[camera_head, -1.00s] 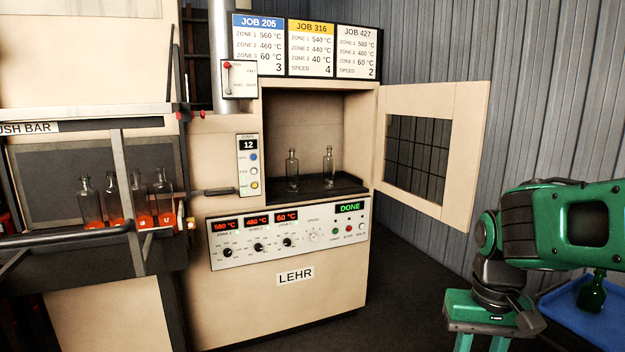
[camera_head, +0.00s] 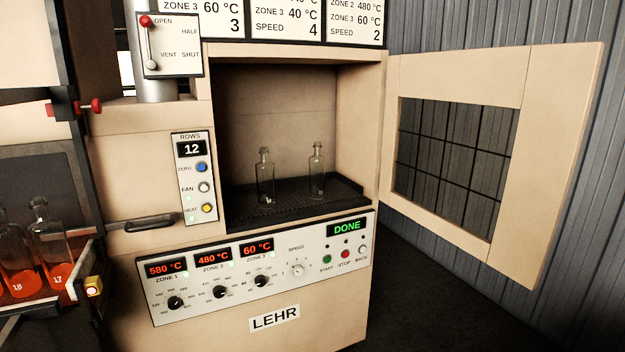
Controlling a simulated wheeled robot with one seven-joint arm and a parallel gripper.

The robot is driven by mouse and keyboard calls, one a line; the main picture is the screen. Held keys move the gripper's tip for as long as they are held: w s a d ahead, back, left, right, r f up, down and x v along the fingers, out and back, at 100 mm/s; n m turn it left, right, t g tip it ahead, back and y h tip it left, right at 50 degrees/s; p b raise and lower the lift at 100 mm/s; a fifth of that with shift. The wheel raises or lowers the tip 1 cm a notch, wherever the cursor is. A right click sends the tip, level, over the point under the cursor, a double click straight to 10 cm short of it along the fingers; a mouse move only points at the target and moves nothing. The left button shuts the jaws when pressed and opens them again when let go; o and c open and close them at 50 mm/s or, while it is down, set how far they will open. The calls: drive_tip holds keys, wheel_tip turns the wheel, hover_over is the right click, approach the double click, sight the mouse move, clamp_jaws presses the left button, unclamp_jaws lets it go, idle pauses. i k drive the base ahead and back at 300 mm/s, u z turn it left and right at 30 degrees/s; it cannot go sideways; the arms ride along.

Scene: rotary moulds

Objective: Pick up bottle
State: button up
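Two clear glass bottles stand upright inside the open lehr chamber. The left bottle (camera_head: 265,178) is nearer the front, and the right bottle (camera_head: 317,172) stands a little apart from it. Both rest on a dark tray-like floor (camera_head: 290,205). Two more bottles with glowing orange bases stand at the far left edge, one (camera_head: 52,245) marked 17 and the other (camera_head: 16,262) marked 18. My gripper is not in view.
The lehr door (camera_head: 545,170) is swung wide open to the right. A control panel (camera_head: 255,270) below the chamber reads DONE. A lever box (camera_head: 168,46) hangs upper left, and a door handle (camera_head: 150,223) juts out at left. The chamber opening is clear.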

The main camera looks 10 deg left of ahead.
sight(264, 174)
drive_tip(key=u, duration=0.2)
drive_tip(key=i, duration=1.25)
drive_tip(key=u, duration=0.75)
drive_tip(key=i, duration=0.3)
drive_tip(key=u, duration=0.1)
